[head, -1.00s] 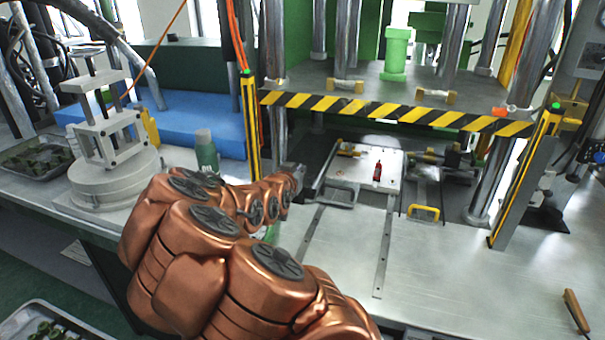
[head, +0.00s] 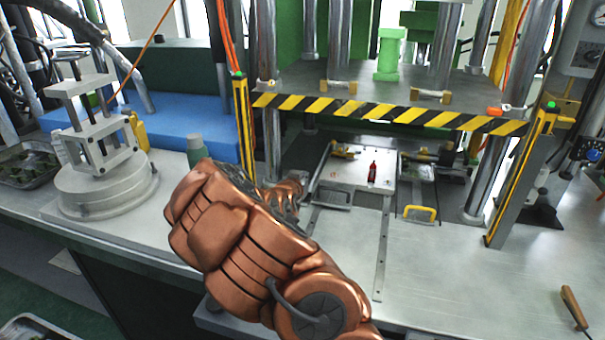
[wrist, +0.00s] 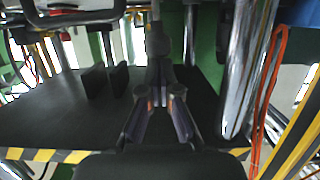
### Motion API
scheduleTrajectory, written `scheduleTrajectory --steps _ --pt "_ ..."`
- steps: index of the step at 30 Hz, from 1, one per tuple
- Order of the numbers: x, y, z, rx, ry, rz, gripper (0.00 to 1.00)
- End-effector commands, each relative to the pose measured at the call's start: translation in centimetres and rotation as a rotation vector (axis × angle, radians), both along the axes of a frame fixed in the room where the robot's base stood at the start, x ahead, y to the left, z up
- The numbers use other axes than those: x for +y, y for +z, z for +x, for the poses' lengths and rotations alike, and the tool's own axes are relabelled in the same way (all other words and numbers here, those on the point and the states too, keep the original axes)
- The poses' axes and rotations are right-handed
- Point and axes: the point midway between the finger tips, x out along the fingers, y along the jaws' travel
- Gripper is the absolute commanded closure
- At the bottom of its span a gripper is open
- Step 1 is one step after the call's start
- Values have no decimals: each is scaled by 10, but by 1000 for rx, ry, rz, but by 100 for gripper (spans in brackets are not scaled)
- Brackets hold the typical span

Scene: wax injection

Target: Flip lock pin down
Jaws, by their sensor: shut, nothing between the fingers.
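The pale mold plate (head: 345,170) lies on the press bed with a small red piece (head: 371,176) standing on it. A bent metal handle (head: 331,201) is at its front left. My gripper (wrist: 160,72) is shut and empty in the wrist view, with its fingers together. A dark rounded post (wrist: 157,40) stands just beyond the fingertips; I cannot tell whether it is the lock pin or whether they touch. In the head view my gripper (head: 301,177) shows only in part at the plate's left, mostly hidden by my arm. I cannot clearly pick out the lock pin.
A striped yellow-black bar (head: 385,112) crosses above the plate. Chrome columns (head: 486,170) flank the press. A yellow handle (head: 420,212) is to the right. The right bench is mostly clear.

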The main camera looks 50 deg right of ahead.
Motion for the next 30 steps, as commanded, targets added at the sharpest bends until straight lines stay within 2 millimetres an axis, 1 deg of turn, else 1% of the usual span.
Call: scheduleTrajectory --steps 11,14,21,30 --pt "0 -2 0 0 0 0 100" --pt "0 -8 0 0 -1 1 100" --pt "0 -30 -1 0 -1 2 100" --pt "0 -31 -1 3 -1 4 100"
